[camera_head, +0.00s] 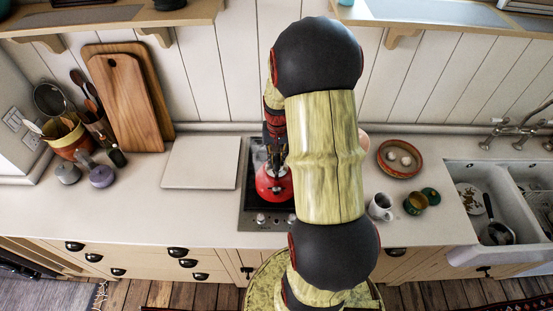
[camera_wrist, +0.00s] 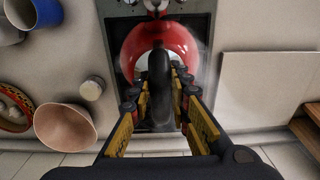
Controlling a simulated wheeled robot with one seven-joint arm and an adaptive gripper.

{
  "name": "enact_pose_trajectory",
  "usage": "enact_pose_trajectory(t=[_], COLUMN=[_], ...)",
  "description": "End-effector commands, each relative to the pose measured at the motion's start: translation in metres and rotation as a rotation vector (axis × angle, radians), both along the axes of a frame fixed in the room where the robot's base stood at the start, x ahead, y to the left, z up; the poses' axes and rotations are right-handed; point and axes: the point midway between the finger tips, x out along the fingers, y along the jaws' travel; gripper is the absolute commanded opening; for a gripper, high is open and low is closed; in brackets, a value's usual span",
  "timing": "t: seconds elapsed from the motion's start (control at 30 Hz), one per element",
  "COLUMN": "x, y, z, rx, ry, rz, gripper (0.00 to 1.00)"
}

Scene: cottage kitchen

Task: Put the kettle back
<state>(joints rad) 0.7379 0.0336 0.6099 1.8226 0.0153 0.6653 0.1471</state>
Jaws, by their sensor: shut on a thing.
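The red kettle (camera_head: 272,186) is at the black cooktop (camera_head: 254,213), partly hidden behind my arm in the head view. In the wrist view the kettle (camera_wrist: 181,42) shows its round red body over the cooktop, with its dark handle between my fingers. My gripper (camera_wrist: 160,88) is shut on the kettle's handle from above; it also shows in the head view (camera_head: 275,150). The kettle looks upright. I cannot tell whether its base touches the cooktop.
A pale board (camera_head: 201,163) lies left of the cooktop. A white mug (camera_head: 381,207), a green-and-yellow cup (camera_head: 415,204) and a bowl of eggs (camera_head: 400,158) stand to the right, before the sink (camera_head: 463,197). Wall shelves (camera_head: 120,17) overhang the back. A pink bowl (camera_wrist: 65,127) is near the cooktop.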

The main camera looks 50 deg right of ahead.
Motion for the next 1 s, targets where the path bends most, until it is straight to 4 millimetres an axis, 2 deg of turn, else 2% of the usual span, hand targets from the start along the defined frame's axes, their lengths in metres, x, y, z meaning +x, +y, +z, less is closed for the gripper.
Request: enact_pose_trajectory(t=[0.33, 0.8, 0.83, 1.0], x=[0.003, 0.003, 0.002, 0.002], y=[-0.004, -0.004, -0.003, -0.003], z=[-0.032, -0.038, -0.039, -0.038], rx=[-0.003, -0.003, 0.0, 0.0], ry=[-0.003, -0.003, 0.0, 0.0], rz=[0.0, 0.0, 0.0, 0.0], gripper=[0.0, 0.0, 0.2, 0.3])
